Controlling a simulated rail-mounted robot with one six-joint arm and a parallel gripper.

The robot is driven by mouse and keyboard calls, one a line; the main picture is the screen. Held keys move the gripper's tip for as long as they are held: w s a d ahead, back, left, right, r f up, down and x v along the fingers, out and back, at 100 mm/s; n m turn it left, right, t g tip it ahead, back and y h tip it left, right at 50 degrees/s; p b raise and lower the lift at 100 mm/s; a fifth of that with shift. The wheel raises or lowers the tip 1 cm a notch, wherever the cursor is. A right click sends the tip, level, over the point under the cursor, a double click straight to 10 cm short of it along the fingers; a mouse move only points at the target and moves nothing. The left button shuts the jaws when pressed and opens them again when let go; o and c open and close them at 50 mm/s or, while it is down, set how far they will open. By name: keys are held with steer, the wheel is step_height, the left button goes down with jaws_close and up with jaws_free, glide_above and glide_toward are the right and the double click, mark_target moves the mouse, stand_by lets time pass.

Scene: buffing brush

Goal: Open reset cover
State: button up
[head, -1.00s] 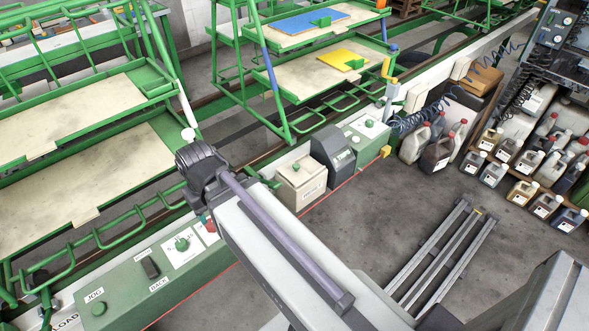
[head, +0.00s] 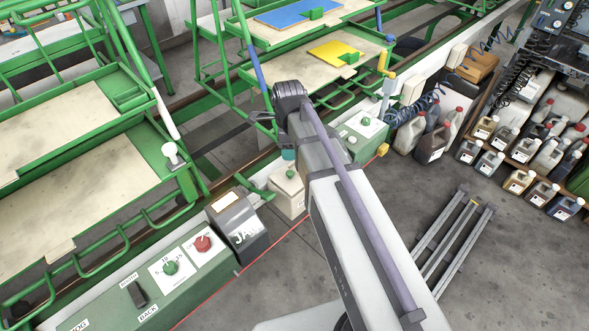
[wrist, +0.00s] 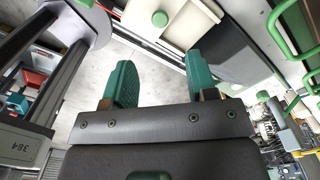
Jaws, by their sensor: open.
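My gripper (wrist: 158,70) is open and empty, its two green fingers apart with grey floor between them in the wrist view. In the head view its tip (head: 288,155) hangs over the cream box (head: 290,194), which has a green knob on its closed lid. The wrist view shows this cream lid (wrist: 182,22) and knob ahead of the fingers, apart from them. A dark grey cover (wrist: 228,60) lies behind and right of the right finger. In the head view a dark grey box (head: 238,228) marked "JA..." stands left of the cream box. I can read no "reset" label.
A green control panel (head: 150,290) with knobs is at the lower left, another (head: 362,132) right of my arm. Green racks (head: 75,150) stand behind. Bottles (head: 435,143) and a metal frame (head: 452,240) are at right.

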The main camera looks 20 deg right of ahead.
mark_target(290, 172)
step_height(290, 172, down, 11)
steer(key=b, duration=1)
steer(key=shift+r, duration=0.15)
steer(key=shift+r, duration=0.15)
steer(key=shift+c, duration=0.3)
jaws_close()
